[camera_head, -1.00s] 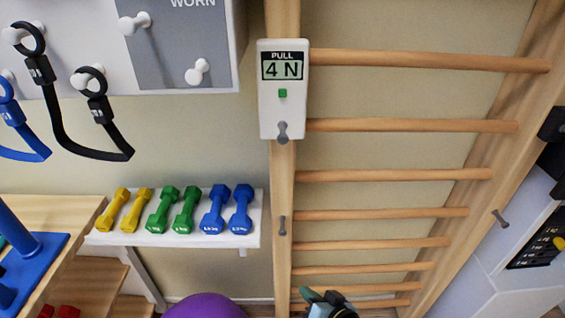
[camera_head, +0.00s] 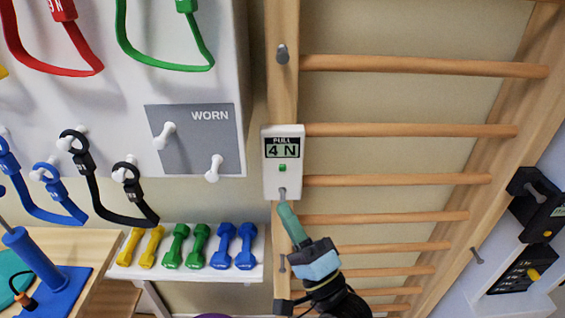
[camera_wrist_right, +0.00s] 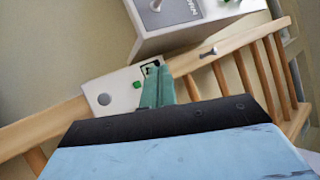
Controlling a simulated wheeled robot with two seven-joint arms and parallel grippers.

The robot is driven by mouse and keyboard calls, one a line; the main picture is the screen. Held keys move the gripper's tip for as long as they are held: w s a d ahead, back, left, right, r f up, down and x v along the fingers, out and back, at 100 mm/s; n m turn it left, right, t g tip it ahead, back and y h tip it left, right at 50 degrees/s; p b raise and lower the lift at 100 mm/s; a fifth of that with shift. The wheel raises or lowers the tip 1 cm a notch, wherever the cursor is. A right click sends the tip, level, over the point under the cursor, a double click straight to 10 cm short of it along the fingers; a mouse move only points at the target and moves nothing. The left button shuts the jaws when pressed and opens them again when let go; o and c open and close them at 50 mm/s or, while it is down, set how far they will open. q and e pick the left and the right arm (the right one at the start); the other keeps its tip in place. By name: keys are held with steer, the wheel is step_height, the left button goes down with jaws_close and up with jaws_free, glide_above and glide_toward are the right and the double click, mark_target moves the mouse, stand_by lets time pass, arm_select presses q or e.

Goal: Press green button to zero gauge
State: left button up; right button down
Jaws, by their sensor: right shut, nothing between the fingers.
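The white pull gauge (camera_head: 283,183) is fixed to the wooden upright of the wall bars, and its display reads "4 N". Its small green button (camera_head: 282,168) sits just below the display. A grey hook is at the gauge's lower end. My right gripper (camera_head: 287,209) is shut and empty, its green fingertips just below the gauge in the head view. In the right wrist view the gauge (camera_wrist_right: 111,98) lies tilted behind the fingers (camera_wrist_right: 158,86), with the green button (camera_wrist_right: 137,85) close beside them. I cannot tell whether they touch the gauge. My left gripper is not in view.
The wall bars (camera_head: 410,181) run to the right of the gauge. A white board with a grey "WORN" panel (camera_head: 190,150) and hanging bands is at left. A peg (camera_head: 282,54) projects from the upright above.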

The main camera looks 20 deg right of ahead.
steer(key=shift+w, duration=0.1)
steer(key=b, duration=0.3)
glide_toward(282, 168)
steer(key=shift+w+a+r, duration=0.5)
steer(key=shift+w+r, duration=0.1)
steer(key=shift+r, duration=0.15)
steer(key=shift+w+a+r, duration=0.45)
steer(key=shift+w+r, duration=0.15)
steer(key=shift+r, duration=0.15)
steer(key=shift+w+a+r, duration=0.5)
steer(key=shift+w+r, duration=0.1)
steer(key=shift+r, duration=0.1)
steer(key=shift+w+d, duration=0.15)
steer(key=shift+w, duration=0.25)
steer(key=shift+w+d, duration=0.1)
steer(key=shift+w, duration=0.35)
stand_by(0.7)
stand_by(0.4)
steer(key=shift+s, duration=0.85)
steer(key=shift+a, duration=0.25)
